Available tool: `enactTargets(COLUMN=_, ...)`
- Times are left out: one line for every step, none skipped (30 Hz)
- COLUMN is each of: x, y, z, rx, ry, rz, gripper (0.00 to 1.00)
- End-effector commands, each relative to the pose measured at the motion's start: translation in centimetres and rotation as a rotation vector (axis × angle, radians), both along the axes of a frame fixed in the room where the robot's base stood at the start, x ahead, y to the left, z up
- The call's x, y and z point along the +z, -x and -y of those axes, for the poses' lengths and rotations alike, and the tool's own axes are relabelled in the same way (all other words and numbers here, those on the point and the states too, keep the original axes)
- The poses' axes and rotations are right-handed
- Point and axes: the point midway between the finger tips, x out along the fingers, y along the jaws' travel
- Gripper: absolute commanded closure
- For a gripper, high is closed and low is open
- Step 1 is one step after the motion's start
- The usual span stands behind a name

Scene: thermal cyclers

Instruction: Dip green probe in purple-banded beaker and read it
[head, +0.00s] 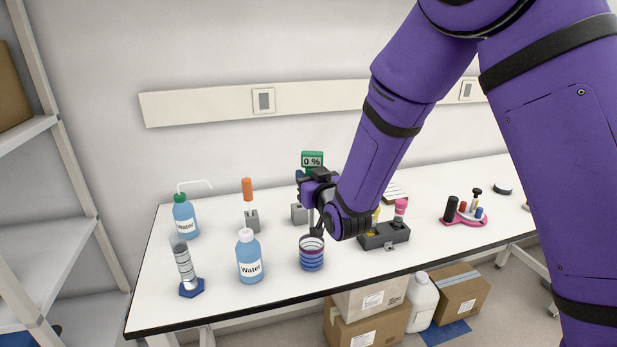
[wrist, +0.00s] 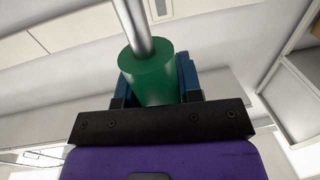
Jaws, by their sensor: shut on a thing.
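The green probe (head: 312,160) stands upright over the back of the table, and its display reads 0 %. My gripper (head: 309,178) is shut on the green probe's body, partly hidden behind my own wrist. In the wrist view the green grip (wrist: 150,76) sits between my finger pads, with a metal rod running up from it. The purple-banded beaker (head: 311,256) stands below and in front of my gripper near the table's front edge. A dark part of my arm overlaps its rim, so I cannot tell where the probe's lower end is.
A grey block (head: 298,214) stands behind the beaker. An orange probe (head: 247,189) stands in another block. Two water bottles (head: 250,262) (head: 184,220) and a graduated cylinder (head: 185,265) are on the left. A dark rack (head: 385,237) and a pink holder (head: 463,218) are on the right.

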Motion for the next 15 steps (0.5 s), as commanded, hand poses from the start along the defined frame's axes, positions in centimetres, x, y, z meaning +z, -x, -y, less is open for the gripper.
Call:
enactTargets(x=-0.5, y=0.0, z=0.0, rx=0.000, ry=0.001, rz=-0.002, gripper=0.74)
enactTargets(x=-0.8, y=0.0, z=0.0, rx=0.000, ry=0.001, rz=-0.003, gripper=0.74)
enactTargets(x=-1.2, y=0.0, z=0.0, rx=0.000, ry=0.002, rz=-0.004, gripper=0.74)
enactTargets(x=-1.5, y=0.0, z=0.0, rx=0.000, ry=0.001, rz=-0.003, gripper=0.74)
enactTargets(x=-1.8, y=0.0, z=0.0, rx=0.000, ry=0.001, rz=-0.003, gripper=0.74)
enactTargets(x=-2.3, y=0.0, z=0.0, rx=0.000, ry=0.002, rz=-0.004, gripper=0.74)
enactTargets(x=-2.7, y=0.0, z=0.0, rx=0.001, ry=0.002, rz=-0.004, gripper=0.74)
enactTargets(x=-3.1, y=0.0, z=0.0, rx=0.001, ry=0.001, rz=-0.003, gripper=0.74)
enactTargets(x=-3.5, y=0.0, z=0.0, rx=0.001, ry=0.002, rz=-0.002, gripper=0.74)
enactTargets(x=-3.9, y=0.0, z=0.0, rx=0.001, ry=0.002, rz=-0.003, gripper=0.74)
enactTargets(x=-4.3, y=0.0, z=0.0, rx=0.000, ry=0.002, rz=-0.003, gripper=0.74)
enactTargets(x=-4.7, y=0.0, z=0.0, rx=0.000, ry=0.002, rz=-0.002, gripper=0.74)
enactTargets(x=-5.1, y=0.0, z=0.0, rx=0.000, ry=0.002, rz=-0.003, gripper=0.74)
enactTargets(x=-5.5, y=0.0, z=0.0, rx=0.000, ry=0.002, rz=-0.003, gripper=0.74)
enactTargets(x=-5.9, y=0.0, z=0.0, rx=0.000, ry=0.002, rz=-0.002, gripper=0.74)
